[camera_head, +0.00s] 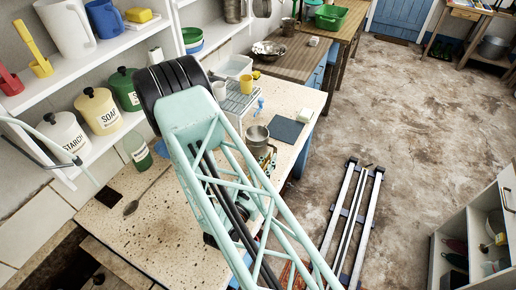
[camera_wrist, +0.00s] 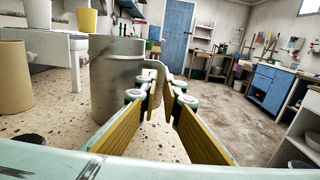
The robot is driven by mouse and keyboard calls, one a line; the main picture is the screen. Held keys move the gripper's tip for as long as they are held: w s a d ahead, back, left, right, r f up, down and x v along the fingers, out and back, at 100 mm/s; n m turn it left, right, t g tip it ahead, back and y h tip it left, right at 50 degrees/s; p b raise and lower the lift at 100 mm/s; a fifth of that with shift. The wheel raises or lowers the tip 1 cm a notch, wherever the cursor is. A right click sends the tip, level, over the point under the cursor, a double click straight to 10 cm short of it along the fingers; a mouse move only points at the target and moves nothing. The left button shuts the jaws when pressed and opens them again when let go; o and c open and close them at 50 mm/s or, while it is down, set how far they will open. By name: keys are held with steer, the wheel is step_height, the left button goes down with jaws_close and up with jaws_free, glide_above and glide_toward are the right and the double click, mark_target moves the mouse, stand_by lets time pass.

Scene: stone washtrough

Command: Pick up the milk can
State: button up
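The milk can looks to be the grey metal can (camera_head: 257,135) standing upright on the speckled stone top, beside the white rack. In the wrist view the grey can (camera_wrist: 116,85) stands just ahead and left, with its handle on its right side. My gripper (camera_wrist: 160,98) is open, its two yellow-padded fingers spread. The handle shows between and just beyond the fingertips; I cannot tell whether they touch it. In the head view my arm hides most of the gripper.
The white rack (camera_head: 236,104) holds a yellow cup (camera_head: 246,84) and a white cup (camera_head: 219,90). A dark blue square (camera_head: 286,131) lies right of the can. A tan cylinder (camera_wrist: 14,78) stands at the left in the wrist view. The floor (camera_head: 430,120) to the right is mostly clear.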

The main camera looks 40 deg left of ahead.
mark_target(275, 150)
steer(key=shift+w, duration=0.1)
steer(key=shift+x, duration=2.5)
jaws_close()
steer(key=shift+r, duration=0.2)
